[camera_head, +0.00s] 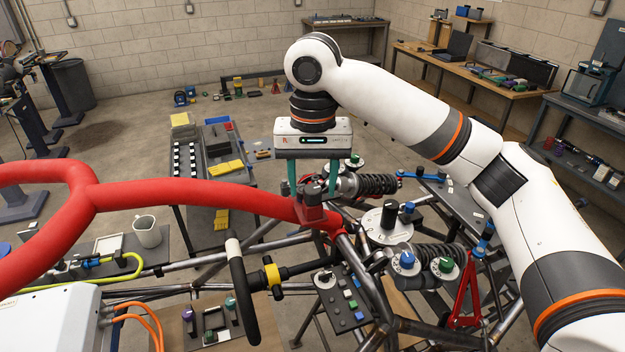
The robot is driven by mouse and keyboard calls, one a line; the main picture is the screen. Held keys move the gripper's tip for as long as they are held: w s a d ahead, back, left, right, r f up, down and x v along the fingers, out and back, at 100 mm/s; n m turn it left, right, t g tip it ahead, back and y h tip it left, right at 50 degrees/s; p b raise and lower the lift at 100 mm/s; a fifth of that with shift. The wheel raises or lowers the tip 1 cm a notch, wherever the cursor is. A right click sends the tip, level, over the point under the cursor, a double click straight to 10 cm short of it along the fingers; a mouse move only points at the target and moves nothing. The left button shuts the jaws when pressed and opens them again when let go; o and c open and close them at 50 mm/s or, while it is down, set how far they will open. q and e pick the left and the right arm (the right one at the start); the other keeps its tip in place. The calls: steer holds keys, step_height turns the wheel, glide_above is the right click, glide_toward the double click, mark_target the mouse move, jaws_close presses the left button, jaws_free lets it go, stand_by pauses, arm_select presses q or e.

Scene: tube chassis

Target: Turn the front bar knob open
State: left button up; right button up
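A black knob (313,187) stands on a red block at the front end of the red padded bar (190,194); I take it as the front bar knob. My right gripper (313,180) points down over it with its two teal fingers apart, one to each side of the knob in the picture. I cannot tell whether either finger touches it. My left gripper is not in view.
A steering wheel (243,292) and steel tubes fill the middle below the bar. A coil-over shock (375,185) lies just right of my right gripper. A white cup (146,232) stands at left. Benches line the back and right walls. Open floor lies behind the chassis.

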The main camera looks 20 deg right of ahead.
mark_target(313, 188)
step_height(313, 188, up, 12)
steer(key=b, duration=0.1)
stand_by(0.6)
steer(key=shift+f, duration=0.1)
stand_by(0.3)
